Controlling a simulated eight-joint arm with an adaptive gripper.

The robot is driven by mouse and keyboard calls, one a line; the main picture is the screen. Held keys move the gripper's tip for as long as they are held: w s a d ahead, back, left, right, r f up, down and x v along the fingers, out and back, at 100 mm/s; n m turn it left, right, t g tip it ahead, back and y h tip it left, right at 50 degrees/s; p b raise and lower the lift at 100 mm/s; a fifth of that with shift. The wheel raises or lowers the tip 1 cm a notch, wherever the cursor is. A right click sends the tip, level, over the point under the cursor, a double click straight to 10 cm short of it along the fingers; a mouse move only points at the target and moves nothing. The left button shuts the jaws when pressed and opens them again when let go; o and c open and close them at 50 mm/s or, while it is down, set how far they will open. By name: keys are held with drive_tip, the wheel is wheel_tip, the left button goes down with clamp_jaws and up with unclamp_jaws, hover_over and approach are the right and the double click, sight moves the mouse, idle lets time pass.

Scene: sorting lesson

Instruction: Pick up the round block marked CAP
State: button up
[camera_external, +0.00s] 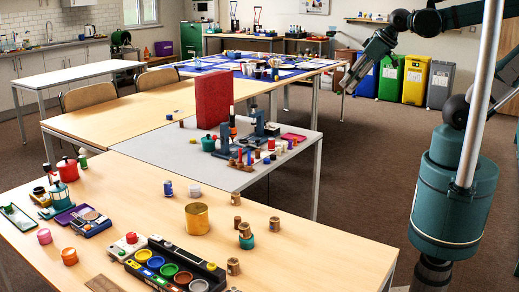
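My gripper (350,84) hangs in the air at the upper right, above the floor and well away from the near wooden table (318,252). Its fingers are small and dark, and I cannot tell whether they are open. Several small round blocks stand on the near table. These include a pink one (44,236), an orange one (69,256), a white one (195,190) and brown ones, such as one at the right (274,225) and one near the front (233,266). No CAP marking is legible, so I cannot tell which block bears it.
A black tray with coloured round cups (168,270) lies at the front. A brass-coloured can (197,218) stands mid-table. A red lantern-like item (68,168) stands at left. Coloured bins (415,80) line the wall.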

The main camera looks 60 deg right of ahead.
drive_tip(key=w+a+f+n+g+y+b, duration=0.1)
drive_tip(key=w+a+f+n, duration=0.15)
drive_tip(key=a, duration=0.45)
drive_tip(key=w+a+f+n+g, duration=0.1)
drive_tip(key=w+a+n, duration=0.1)
drive_tip(key=w+a, duration=0.3)
drive_tip(key=n+g+h+b, duration=0.15)
drive_tip(key=n+g, duration=0.35)
drive_tip(key=n, duration=0.5)
hover_over(274, 219)
drive_tip(key=shift+y, duration=0.25)
drive_tip(key=f, duration=2.3)
drive_tip(key=shift+w+d+f+b, duration=0.15)
drive_tip(key=shift+d+f+b, duration=0.15)
drive_tip(key=shift+b, duration=0.05)
drive_tip(key=shift+s+a+f+n, duration=0.25)
drive_tip(key=shift+s+a+f, duration=0.05)
drive_tip(key=shift+a+f, duration=0.15)
drive_tip(key=shift+d+f+b, duration=0.1)
drive_tip(key=shift+f+b, duration=0.2)
drive_tip(key=shift+f, duration=1)
